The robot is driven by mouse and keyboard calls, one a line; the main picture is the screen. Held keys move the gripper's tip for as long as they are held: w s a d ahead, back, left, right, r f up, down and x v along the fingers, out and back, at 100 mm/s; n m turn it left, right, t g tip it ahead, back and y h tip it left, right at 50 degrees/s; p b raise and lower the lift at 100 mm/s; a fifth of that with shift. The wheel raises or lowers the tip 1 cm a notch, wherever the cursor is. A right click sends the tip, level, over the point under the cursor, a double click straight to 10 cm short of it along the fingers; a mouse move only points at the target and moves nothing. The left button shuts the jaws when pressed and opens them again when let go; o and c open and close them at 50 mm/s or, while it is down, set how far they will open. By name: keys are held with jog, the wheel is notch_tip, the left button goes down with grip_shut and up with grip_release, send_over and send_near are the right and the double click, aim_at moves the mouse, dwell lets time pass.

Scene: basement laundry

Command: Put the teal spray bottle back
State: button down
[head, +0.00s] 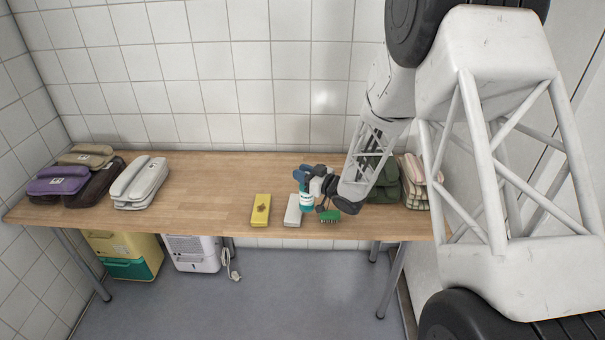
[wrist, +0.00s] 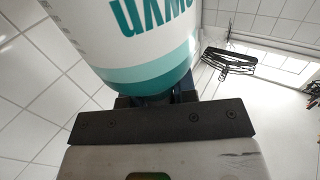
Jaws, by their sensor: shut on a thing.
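The spray bottle (head: 305,191) is teal with a white label band and a dark blue top, above the front middle of the wooden table (head: 200,190). In the wrist view the bottle (wrist: 140,45) fills the upper middle, with white and teal bands and teal lettering, close against my gripper (wrist: 160,100). I cannot tell whether its base touches the table.
A yellow box (head: 261,209), a white box (head: 293,211) and a green brush (head: 329,216) lie near the front edge around the bottle. Folded bags, including a purple one (head: 58,181) and a dark green one (head: 383,187), sit at both ends.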

jog(key=w+d+r, duration=0.5)
jog(key=w+d, duration=0.4)
jog(key=w, duration=0.1)
jog(key=shift+w+d+r, duration=0.15)
jog(key=shift+r, duration=0.05)
jog(key=shift+f, duration=0.1)
notch_tip(320, 180, down, 6)
dwell(0.5)
jog(key=shift+f, duration=0.15)
jog(key=shift+f, duration=1.9)
jog(key=c, duration=0.9)
grip_release()
